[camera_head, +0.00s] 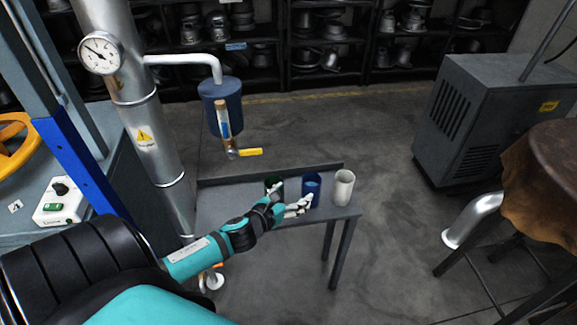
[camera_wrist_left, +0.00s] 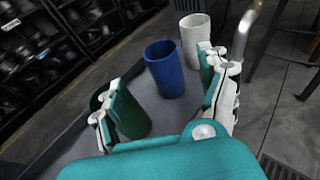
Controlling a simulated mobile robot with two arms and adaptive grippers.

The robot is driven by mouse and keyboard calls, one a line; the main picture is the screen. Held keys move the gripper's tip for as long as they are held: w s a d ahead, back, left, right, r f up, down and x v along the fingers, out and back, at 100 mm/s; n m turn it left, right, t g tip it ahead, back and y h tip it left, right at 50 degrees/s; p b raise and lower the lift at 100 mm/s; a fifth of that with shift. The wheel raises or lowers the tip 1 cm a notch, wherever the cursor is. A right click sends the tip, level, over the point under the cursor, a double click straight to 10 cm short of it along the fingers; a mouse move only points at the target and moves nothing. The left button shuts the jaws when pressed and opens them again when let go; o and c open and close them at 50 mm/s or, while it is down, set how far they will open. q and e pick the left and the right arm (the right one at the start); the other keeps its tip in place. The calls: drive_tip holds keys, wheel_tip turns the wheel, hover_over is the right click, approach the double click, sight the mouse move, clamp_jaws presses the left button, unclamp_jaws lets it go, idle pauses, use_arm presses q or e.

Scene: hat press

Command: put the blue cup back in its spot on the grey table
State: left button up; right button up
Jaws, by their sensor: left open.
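The blue cup (camera_head: 311,190) stands upright on the grey table (camera_head: 225,208), between a green cup (camera_head: 274,186) and a white cup (camera_head: 343,187). In the left wrist view the blue cup (camera_wrist_left: 165,70) stands ahead of my open fingers, with the white cup (camera_wrist_left: 196,40) behind it to the right. The green cup (camera_wrist_left: 131,115) is partly hidden behind a finger at the left. My left gripper (camera_head: 292,203) is open and empty, close in front of the blue and green cups. It also shows in the left wrist view (camera_wrist_left: 168,100). My right gripper is in neither view.
A blue tank with a yellow-handled valve (camera_head: 248,152) hangs above the table's back left. A steel column with a gauge (camera_head: 100,52) stands at the left. A grey cabinet (camera_head: 490,110) stands at the right. Dark shelves (camera_head: 320,45) line the back.

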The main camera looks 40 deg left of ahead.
use_arm(q)
drive_tip(key=s+d+f+n+h, duration=0.1)
drive_tip(key=d+f+n+h, duration=0.1)
drive_tip(key=d+n, duration=1)
drive_tip(key=s+a+f+n+g, duration=0.15)
drive_tip(key=s+f+n, duration=0.3)
drive_tip(key=f, duration=0.55)
drive_tip(key=s+f+n+g, duration=0.3)
drive_tip(key=f+n, duration=0.3)
drive_tip(key=f, duration=0.3)
drive_tip(key=s+d+f+n+g, duration=0.1)
drive_tip(key=s+f+n+g, duration=0.2)
drive_tip(key=s+f, duration=0.4)
drive_tip(key=s+d+f+n+g, duration=0.1)
drive_tip(key=s+f+n+g, duration=0.2)
drive_tip(key=s+f, duration=0.5)
drive_tip(key=s+f+n+g+y, duration=0.1)
drive_tip(key=s+f+n+g, duration=0.2)
drive_tip(key=s, duration=1.5)
wheel_tip(320, 180, down, 4)
drive_tip(key=shift+s+d+f+n, duration=0.25)
drive_tip(key=shift+d+n, duration=0.15)
drive_tip(key=shift+n, duration=0.25)
drive_tip(key=shift+c, duration=0.3)
